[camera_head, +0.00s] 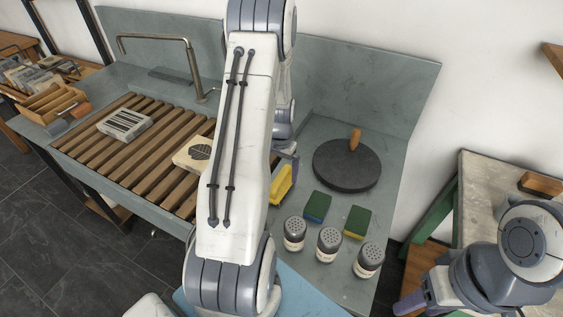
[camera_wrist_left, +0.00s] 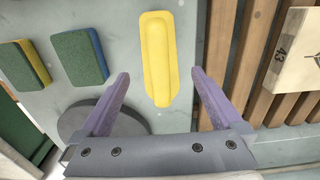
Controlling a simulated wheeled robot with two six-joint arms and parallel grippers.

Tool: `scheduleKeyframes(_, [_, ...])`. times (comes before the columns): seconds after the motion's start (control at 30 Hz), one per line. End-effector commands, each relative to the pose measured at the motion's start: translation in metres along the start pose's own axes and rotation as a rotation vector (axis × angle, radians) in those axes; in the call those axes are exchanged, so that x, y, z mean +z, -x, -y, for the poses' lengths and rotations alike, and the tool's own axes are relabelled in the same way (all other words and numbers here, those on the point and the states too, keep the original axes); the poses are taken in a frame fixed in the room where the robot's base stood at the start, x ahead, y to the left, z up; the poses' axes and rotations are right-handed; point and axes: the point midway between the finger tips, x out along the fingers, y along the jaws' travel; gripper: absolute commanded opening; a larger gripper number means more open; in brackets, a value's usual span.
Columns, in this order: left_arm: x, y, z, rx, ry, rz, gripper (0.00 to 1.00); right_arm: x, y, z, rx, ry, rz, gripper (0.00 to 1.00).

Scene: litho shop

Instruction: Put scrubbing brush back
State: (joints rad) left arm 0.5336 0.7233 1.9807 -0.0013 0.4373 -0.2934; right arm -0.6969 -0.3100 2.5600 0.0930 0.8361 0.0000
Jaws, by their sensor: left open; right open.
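A long yellow piece with a raised grip, which looks like the scrubbing brush (camera_head: 281,184), lies on the grey counter beside the wooden slats. It also shows in the left wrist view (camera_wrist_left: 158,60), top up; no bristles are visible. My left gripper (camera_wrist_left: 160,75) is open and empty, its purple fingers on either side of the brush's near end in that view, apparently above it. In the head view my left arm hides most of this gripper (camera_head: 288,152). My right gripper (camera_head: 408,302) is partly visible at the lower right, off the counter, holding nothing visible.
Two green sponges (camera_head: 317,207) (camera_head: 357,222) and three shakers (camera_head: 294,234) (camera_head: 328,244) (camera_head: 368,260) stand right of the brush. A dark round disc (camera_head: 340,166) with a wooden handle lies behind. Stones lie on the slatted rack (camera_head: 86,141). A tap (camera_head: 190,60) rises at the back.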

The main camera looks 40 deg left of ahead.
Motion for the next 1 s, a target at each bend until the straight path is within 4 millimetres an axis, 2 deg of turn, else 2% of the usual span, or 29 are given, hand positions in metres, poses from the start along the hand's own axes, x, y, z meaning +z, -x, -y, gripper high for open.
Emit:
scheduleKeyframes(0.1, [-0.002, 0.025, 0.0, -0.002, 0.0, -0.006, 1.0, 0.001, -0.007, -0.001, 0.0, 0.0, 0.0, 0.5])
scheduleKeyframes(0.3, [-0.001, 0.052, 0.0, -0.001, 0.0, -0.002, 1.0, 0.001, -0.011, -0.001, 0.0, 0.001, 0.0, 0.5])
scheduleKeyframes(0.53, [0.0, 0.06, 0.0, 0.0, -0.001, 0.0, 1.0, 0.001, -0.011, -0.001, 0.0, 0.001, 0.0, 0.5])
scheduleKeyframes(0.63, [0.0, 0.066, -0.012, 0.0, -0.021, -0.003, 1.0, 0.001, -0.011, -0.001, 0.0, 0.0, 0.0, 0.5])
scheduleKeyframes(0.67, [0.0, 0.07, -0.021, 0.001, -0.037, -0.005, 1.0, 0.001, -0.011, -0.001, 0.0, 0.0, 0.0, 0.5])
scheduleKeyframes(0.73, [0.003, 0.083, -0.052, 0.003, -0.09, -0.011, 1.0, 0.001, -0.011, -0.001, 0.0, 0.0, 0.0, 0.5])
scheduleKeyframes(0.83, [0.021, 0.11, -0.117, 0.011, -0.21, -0.022, 1.0, 0.001, -0.011, -0.001, 0.0, 0.0, 0.0, 0.5])
scheduleKeyframes(0.9, [0.048, 0.129, -0.165, 0.02, -0.309, -0.027, 1.0, 0.001, -0.011, -0.001, 0.0, 0.0, 0.0, 0.5])
scheduleKeyframes(0.97, [0.076, 0.144, -0.201, 0.029, -0.395, -0.03, 1.0, 0.001, -0.011, -0.001, 0.0, 0.0, 0.0, 0.5])
scheduleKeyframes(1.0, [0.098, 0.152, -0.221, 0.035, -0.452, -0.032, 1.0, 0.001, -0.011, -0.001, 0.0, 0.0, 0.0, 0.5])
